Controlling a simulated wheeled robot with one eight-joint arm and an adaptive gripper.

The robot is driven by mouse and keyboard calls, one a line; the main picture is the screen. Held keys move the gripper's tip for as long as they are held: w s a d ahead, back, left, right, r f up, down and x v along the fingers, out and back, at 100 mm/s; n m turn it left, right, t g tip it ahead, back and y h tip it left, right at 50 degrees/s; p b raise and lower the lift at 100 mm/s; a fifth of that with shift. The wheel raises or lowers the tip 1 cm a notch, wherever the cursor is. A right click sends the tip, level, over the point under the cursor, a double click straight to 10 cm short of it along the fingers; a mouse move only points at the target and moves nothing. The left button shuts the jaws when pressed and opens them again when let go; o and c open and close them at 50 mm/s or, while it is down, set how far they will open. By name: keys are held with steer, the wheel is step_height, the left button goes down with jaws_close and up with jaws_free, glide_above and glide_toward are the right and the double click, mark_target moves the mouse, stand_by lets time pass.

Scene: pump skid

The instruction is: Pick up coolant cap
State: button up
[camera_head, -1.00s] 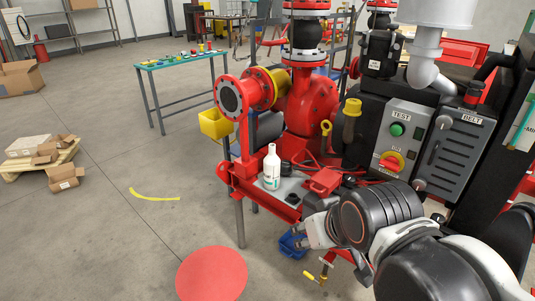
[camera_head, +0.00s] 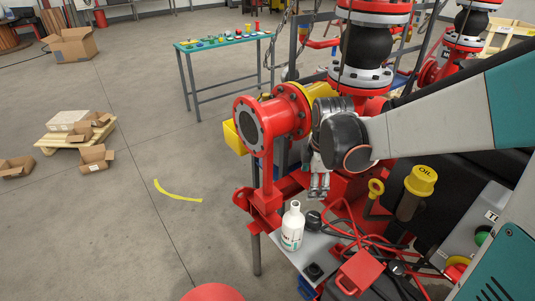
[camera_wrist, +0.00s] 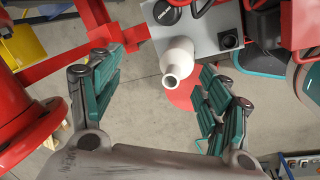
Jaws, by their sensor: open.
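A round black cap with pale lettering, which looks like the coolant cap (camera_head: 314,218), lies on the grey plate (camera_head: 322,245) beside a white bottle (camera_head: 292,228). In the wrist view the cap (camera_wrist: 167,12) is at the top edge, partly cut off, and the bottle (camera_wrist: 178,62) stands below it with an open neck. My gripper (camera_head: 319,194) points down above and behind the bottle in the head view. In the wrist view its teal-padded fingers (camera_wrist: 163,82) are spread wide, with nothing held between them. The cap is outside the fingers.
A red flanged pipe (camera_head: 262,122) is close left of my gripper. A teal-topped table (camera_head: 222,40) stands behind.

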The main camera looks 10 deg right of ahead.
mark_target(314, 216)
steer(key=w+d+f+n+g, duration=0.1)
steer(key=f+n, duration=0.2)
steer(key=f, duration=0.3)
steer(key=w+d+f+n, duration=0.2)
steer(key=f+n, duration=0.1)
steer(key=f, duration=0.4)
steer(key=w+d+f+n+g, duration=0.1)
steer(key=f+n, duration=0.2)
steer(key=f, duration=0.3)
steer(key=shift+w+d+f+g, duration=0.25)
steer(key=shift+w+d+g, duration=0.05)
steer(key=shift+w+d, duration=0.05)
steer(key=shift+s+f+b, duration=0.2)
steer(key=shift+f+b, duration=0.9)
steer(key=shift+f, duration=1.55)
steer(key=shift+c, duration=0.3)
steer(key=c, duration=1.2)
